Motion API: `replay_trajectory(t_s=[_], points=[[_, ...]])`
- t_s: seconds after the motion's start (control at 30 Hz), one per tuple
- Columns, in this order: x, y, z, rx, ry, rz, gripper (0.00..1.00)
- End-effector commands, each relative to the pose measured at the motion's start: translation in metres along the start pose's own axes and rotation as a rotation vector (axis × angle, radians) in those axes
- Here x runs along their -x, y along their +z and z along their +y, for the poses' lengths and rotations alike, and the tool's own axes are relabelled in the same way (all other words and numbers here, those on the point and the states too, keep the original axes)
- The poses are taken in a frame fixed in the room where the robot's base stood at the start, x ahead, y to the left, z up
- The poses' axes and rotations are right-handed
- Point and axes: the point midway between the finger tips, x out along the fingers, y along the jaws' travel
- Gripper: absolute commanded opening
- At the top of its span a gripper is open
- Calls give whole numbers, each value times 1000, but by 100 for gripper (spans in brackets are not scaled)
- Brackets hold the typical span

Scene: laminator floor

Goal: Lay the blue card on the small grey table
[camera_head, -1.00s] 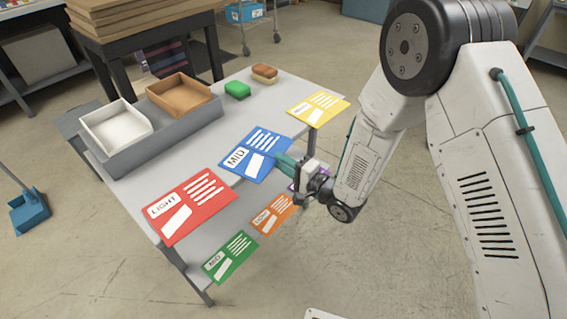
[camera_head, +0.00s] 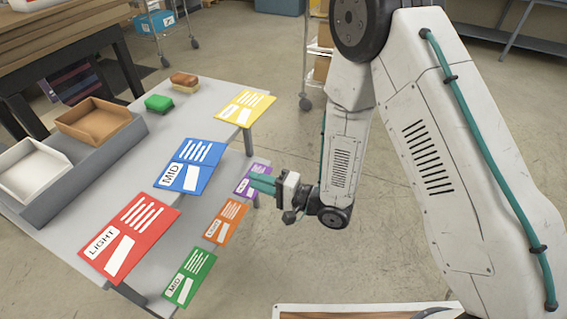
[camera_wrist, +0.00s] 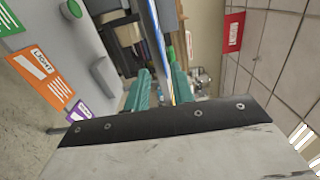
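The blue card (camera_head: 190,166), marked MID, lies on the upper level of a grey two-level table (camera_head: 190,112) and sticks out over its near edge. My gripper (camera_head: 258,183) is right of and lower than the card in the head view, apart from it. In the wrist view, my gripper's two teal fingers (camera_wrist: 160,88) stand apart. A thin blue strip, seemingly the blue card edge-on (camera_wrist: 156,42), shows ahead in line with the gap between them. No other small grey table shows clearly.
Red (camera_head: 129,238) and yellow (camera_head: 245,107) cards flank the blue one. Green (camera_head: 189,276), orange (camera_head: 227,221) and purple (camera_head: 243,184) cards lie on the lower level. Trays (camera_head: 93,122), a green block (camera_head: 158,103) and a sponge (camera_head: 185,82) stand farther back.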

Motion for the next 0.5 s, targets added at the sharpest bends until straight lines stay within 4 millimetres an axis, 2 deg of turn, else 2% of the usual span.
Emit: replay_trajectory(t_s=[0.27, 0.37, 0.5], points=[[0, -4, -3, 20, 13, 8, 24], [-1, -21, -12, 101, 70, 41, 24], [8, -66, -40, 306, 247, 135, 24]])
